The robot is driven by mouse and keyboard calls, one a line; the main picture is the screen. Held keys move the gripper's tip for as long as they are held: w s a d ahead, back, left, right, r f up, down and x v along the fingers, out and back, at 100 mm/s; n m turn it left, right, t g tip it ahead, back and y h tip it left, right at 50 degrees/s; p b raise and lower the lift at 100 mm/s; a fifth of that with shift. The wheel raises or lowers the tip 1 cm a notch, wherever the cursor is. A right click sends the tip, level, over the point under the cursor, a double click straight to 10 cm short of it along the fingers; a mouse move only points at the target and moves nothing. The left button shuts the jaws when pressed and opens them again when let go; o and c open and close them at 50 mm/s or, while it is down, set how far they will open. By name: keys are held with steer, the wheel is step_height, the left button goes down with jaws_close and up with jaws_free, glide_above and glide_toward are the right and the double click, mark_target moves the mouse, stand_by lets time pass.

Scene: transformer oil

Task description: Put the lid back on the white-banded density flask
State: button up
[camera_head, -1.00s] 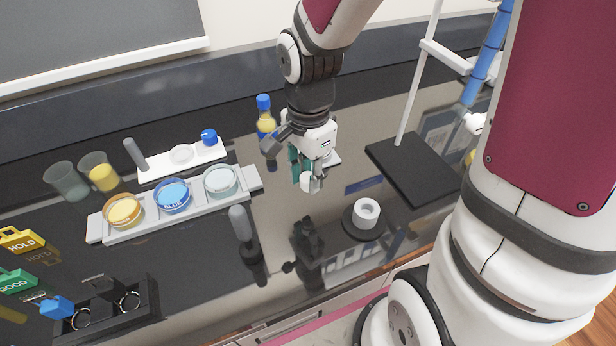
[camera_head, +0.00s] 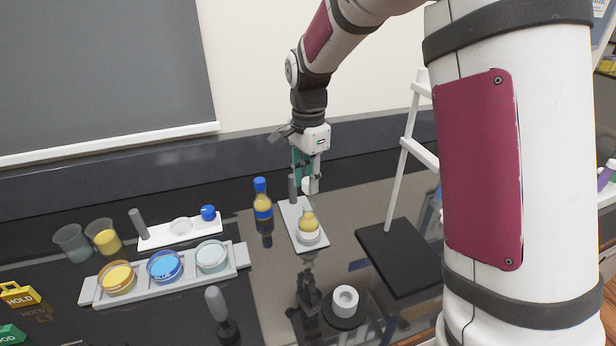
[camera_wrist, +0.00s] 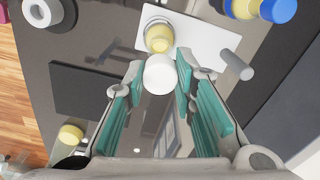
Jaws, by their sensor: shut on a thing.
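My gripper (camera_head: 311,188) is shut on a small white lid (camera_head: 309,185). The lid sits between the teal finger pads (camera_wrist: 157,90) in the wrist view, where it is a white round cap (camera_wrist: 160,74). The white-banded density flask (camera_head: 308,226) stands open on a white board, with yellow liquid in it and a white collar round its lower part. In the wrist view the flask (camera_wrist: 158,37) is just beyond the lid, and the lid covers its near edge. In the head view the lid hangs above and behind the flask, apart from it.
The white board (camera_head: 290,209) carries a grey post (camera_head: 292,187) close to my gripper. A blue-capped, blue-banded bottle (camera_head: 262,205) stands left of the board. A black stand base (camera_head: 400,255) with a white upright is at right. A white ring (camera_head: 345,299) lies in front.

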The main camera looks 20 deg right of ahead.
mark_target(308, 207)
steer(key=shift+f+b, duration=0.75)
steer(key=shift+f, duration=1.55)
steer(key=shift+f+p, duration=0.15)
steer(key=shift+p, duration=0.15)
stand_by(1.1)
steer(key=o, duration=0.8)
steer(key=o, duration=0.5)
steer(key=shift+r+p, duration=1.35)
steer(key=shift+r, duration=2.15)
